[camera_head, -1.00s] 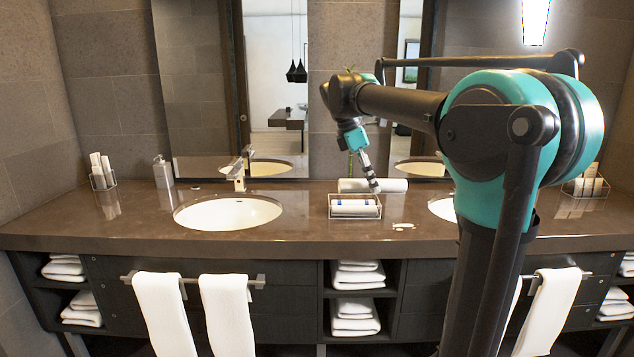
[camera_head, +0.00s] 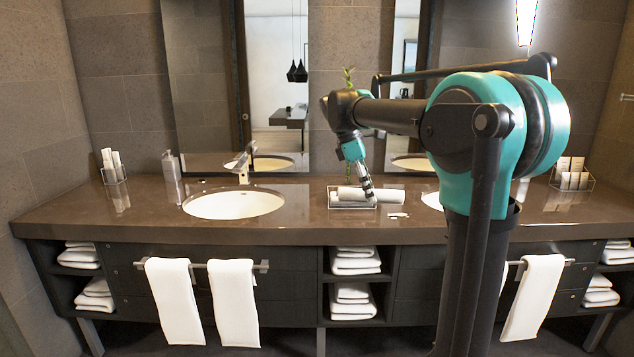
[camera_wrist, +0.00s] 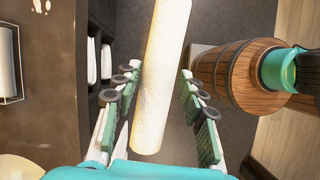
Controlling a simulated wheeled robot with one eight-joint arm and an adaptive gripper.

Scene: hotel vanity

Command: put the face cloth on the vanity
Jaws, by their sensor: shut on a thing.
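The face cloth is a white roll (camera_head: 376,195). In the head view it appears level across the front of the wire tray (camera_head: 334,203) on the brown vanity (camera_head: 300,224). My gripper (camera_head: 367,190) reaches down to the roll from above and is shut on it. In the wrist view the white roll (camera_wrist: 162,70) runs lengthwise between the two fingers of my gripper (camera_wrist: 158,97). There it appears beyond the vanity's front edge, over the dark floor. The roll covers part of the tray in the head view.
A sink (camera_head: 233,204) lies left of the tray; another is partly behind my arm. A faucet (camera_head: 242,163), soap dispenser (camera_head: 171,165) and small holders stand on the vanity. Folded towels (camera_head: 352,262) fill the shelves below. A wooden tub (camera_wrist: 232,75) shows in the wrist view.

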